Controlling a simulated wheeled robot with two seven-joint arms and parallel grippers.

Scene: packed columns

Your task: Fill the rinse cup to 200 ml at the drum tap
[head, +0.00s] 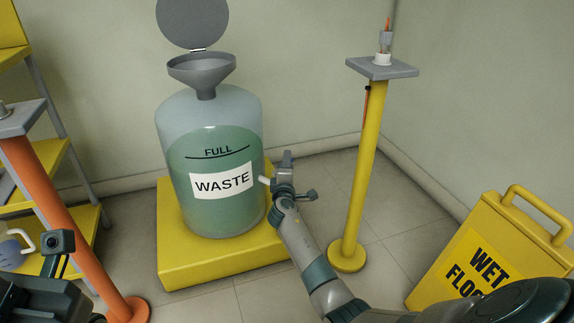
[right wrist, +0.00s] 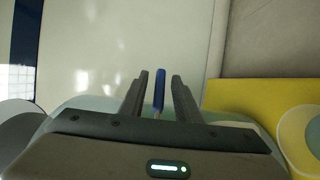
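My right gripper (head: 284,170) is at this stub. In the right wrist view my right gripper (right wrist: 158,88) has its fingers apart, with an upright blue lever (right wrist: 159,90) between them and gaps on both sides. A cup or jug (head: 12,254) with a white handle and bluish body shows at the left edge, partly cut off. My left arm's dark end is beside it at the lower left; its fingertips cannot be made out.
A grey funnel (head: 202,70) with its lid raised tops the drum, which stands on a yellow platform (head: 190,270). A yellow post (head: 362,170) stands right of my right gripper. An orange post (head: 60,215) and yellow shelving (head: 60,160) are left. A wet-floor sign (head: 490,245) stands right.

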